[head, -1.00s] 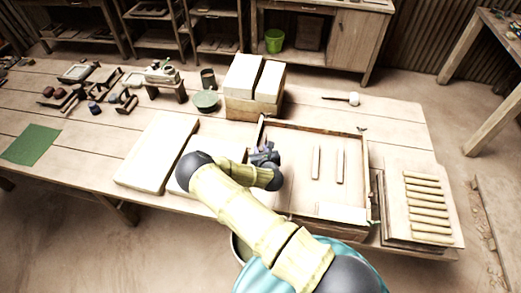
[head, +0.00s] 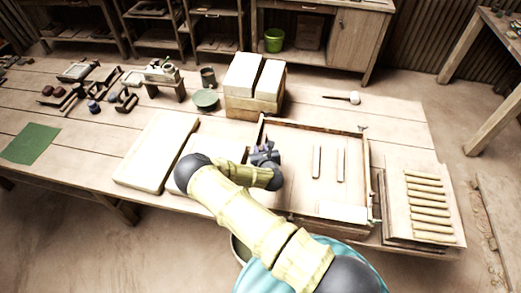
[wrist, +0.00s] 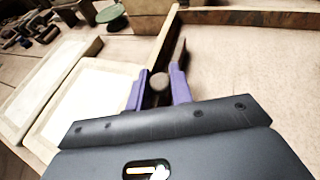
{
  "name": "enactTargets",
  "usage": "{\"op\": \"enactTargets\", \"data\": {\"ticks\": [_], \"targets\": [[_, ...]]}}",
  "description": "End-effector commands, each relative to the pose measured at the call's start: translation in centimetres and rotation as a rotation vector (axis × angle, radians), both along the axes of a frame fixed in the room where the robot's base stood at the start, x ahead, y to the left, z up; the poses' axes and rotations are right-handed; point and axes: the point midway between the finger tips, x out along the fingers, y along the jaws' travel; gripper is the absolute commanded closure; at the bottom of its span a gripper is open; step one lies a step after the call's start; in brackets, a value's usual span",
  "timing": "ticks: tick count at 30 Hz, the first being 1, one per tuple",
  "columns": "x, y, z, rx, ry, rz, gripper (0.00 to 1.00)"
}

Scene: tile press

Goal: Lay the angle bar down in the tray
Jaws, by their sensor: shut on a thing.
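The wooden tray (head: 312,126) is a shallow open frame in the middle of the bench in the head view. Its rim also shows at the top of the wrist view (wrist: 255,18). My gripper (head: 264,152) is at the tray's left wall in the head view. In the wrist view its purple fingers (wrist: 160,88) are closed on a dark brownish piece, which I take to be the angle bar (wrist: 178,54). The bar is seen nearly end-on, so its length and tilt are unclear. In the head view my gripper and arm hide it.
Two thin pale strips (head: 317,162) stand out on the tray floor, and a white block (head: 342,212) sits at its front edge. White slabs (head: 158,152) lie left of the tray. Stacked blocks (head: 255,85) stand behind it. A board with yellow rods (head: 427,205) is at right.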

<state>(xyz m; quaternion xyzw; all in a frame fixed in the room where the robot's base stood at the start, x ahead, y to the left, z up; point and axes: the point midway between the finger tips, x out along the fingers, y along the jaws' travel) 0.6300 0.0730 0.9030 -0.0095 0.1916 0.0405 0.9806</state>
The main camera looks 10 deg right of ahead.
Motion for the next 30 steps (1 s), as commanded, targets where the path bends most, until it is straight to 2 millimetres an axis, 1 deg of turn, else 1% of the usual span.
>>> {"op": "enactTargets", "data": {"ticks": [9,10,13,14,24,28,30], "targets": [[-0.1,0.0,-0.2,0.001,0.003,0.000,1.00],[-0.1,0.0,-0.2,0.001,0.003,0.000,0.76],[-0.1,0.0,-0.2,0.001,0.003,0.000,0.56],[-0.1,0.0,-0.2,0.001,0.003,0.000,0.52],[-0.3,0.0,-0.3,-0.001,0.005,-0.001,0.52],[-0.9,-0.1,0.0,-0.001,0.005,-0.001,0.52],[-1.5,-0.1,0.2,-0.001,0.005,0.000,0.52]]}}
